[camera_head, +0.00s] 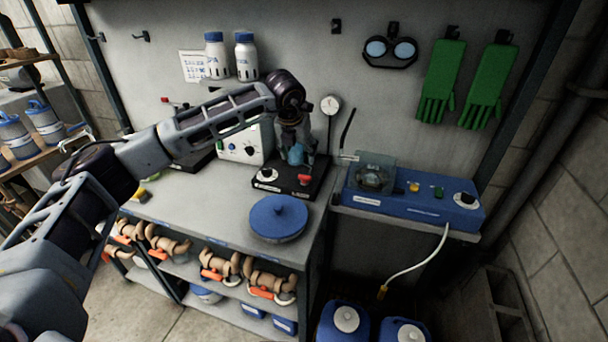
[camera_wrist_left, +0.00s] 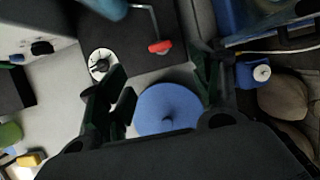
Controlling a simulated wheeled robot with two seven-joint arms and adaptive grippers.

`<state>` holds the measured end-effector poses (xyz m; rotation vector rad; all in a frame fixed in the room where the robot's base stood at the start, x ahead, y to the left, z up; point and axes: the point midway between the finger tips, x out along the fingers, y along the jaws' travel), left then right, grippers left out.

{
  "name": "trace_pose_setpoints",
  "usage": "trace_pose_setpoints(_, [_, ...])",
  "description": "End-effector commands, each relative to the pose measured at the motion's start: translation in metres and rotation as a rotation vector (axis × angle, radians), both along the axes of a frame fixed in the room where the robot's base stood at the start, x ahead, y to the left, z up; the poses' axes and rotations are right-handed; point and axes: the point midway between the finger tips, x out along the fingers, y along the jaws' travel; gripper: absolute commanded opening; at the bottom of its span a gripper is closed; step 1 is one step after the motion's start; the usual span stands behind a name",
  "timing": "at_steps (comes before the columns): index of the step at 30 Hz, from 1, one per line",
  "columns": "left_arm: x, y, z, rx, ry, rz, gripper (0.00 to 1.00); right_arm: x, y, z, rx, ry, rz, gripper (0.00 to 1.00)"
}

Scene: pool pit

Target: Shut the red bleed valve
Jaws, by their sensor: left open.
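The red bleed valve (camera_head: 304,180) is a small red handle at the right front of a black base (camera_head: 262,186) on the bench. In the left wrist view its red handle (camera_wrist_left: 160,47) shows ahead, between the lines of the two fingers, at the end of a thin grey rod. My left gripper (camera_head: 297,150) is above the black base, pointing down, and hides part of the apparatus. My right gripper is not in view.
A white-faced knob (camera_head: 267,175) sits left of the valve. A blue round lid (camera_head: 279,217) lies in front. A round gauge (camera_head: 331,104) stands behind. A blue control box (camera_head: 412,203) is at right, and a white panel box (camera_head: 240,145) is at back left.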

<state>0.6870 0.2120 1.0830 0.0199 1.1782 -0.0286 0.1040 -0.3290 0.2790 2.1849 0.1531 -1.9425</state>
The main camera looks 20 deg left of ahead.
Motion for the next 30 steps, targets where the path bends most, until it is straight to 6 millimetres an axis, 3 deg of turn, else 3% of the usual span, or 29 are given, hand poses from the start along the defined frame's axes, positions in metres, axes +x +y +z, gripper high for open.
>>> trace_pose_setpoints(6, [0.009, -0.001, -0.023, -0.001, 0.002, 0.0, 0.64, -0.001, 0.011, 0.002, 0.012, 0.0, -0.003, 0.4])
trace_pose_setpoints(24, [0.038, -0.002, -0.095, 0.0, 0.002, 0.0, 0.64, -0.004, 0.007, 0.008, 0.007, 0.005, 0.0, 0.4])
trace_pose_setpoints(30, [0.046, -0.002, -0.111, -0.001, 0.001, -0.002, 0.64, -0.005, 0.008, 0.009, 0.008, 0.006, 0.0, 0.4])
